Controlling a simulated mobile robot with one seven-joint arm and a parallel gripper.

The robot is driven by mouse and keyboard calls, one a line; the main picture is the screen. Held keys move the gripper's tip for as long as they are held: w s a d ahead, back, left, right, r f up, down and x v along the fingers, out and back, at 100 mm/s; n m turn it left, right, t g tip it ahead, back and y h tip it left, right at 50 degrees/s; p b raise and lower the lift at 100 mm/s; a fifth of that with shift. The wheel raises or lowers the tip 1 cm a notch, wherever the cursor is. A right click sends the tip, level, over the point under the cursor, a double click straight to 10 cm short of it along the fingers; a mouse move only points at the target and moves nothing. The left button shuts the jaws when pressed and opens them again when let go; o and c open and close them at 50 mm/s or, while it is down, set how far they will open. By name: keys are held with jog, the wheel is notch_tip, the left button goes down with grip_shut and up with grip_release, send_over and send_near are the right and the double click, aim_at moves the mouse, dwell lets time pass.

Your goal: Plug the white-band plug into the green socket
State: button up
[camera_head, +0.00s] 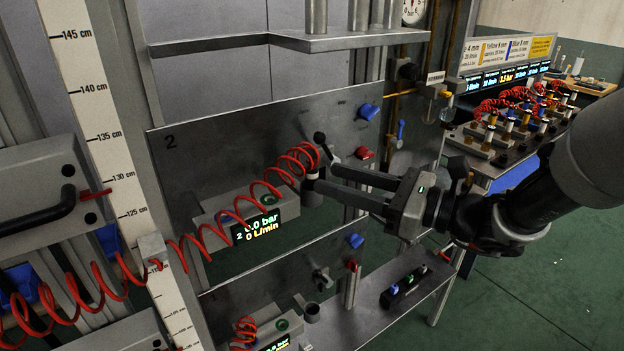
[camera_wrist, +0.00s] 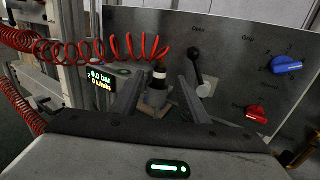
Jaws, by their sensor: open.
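A dark plug with a pale band (camera_wrist: 159,72) stands upright in a grey cup-shaped holder (camera_wrist: 156,97) on panel 2, at the end of a red coiled hose (camera_head: 262,190). My gripper (camera_head: 322,178) is open, its fingers reaching toward the panel. In the wrist view my gripper (camera_wrist: 160,90) has one finger on each side of the holder and plug. I cannot tell whether they touch. A green-ringed socket (camera_head: 258,218) sits on top of the grey box with the display, left of the holder. The plug is mostly hidden in the head view.
A black-knobbed lever (camera_wrist: 193,55) stands close right of the plug. Blue (camera_wrist: 287,64) and red (camera_wrist: 257,114) knobs are farther right. A metal shelf (camera_head: 330,42) overhangs the panel (camera_head: 200,135). A lower panel carries another green socket (camera_head: 282,325).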

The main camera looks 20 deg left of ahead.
aim_at(312, 174)
jog(key=x, duration=0.5)
jog(key=shift+a+f, duration=0.15)
jog(key=shift+a, duration=0.3)
grip_shut()
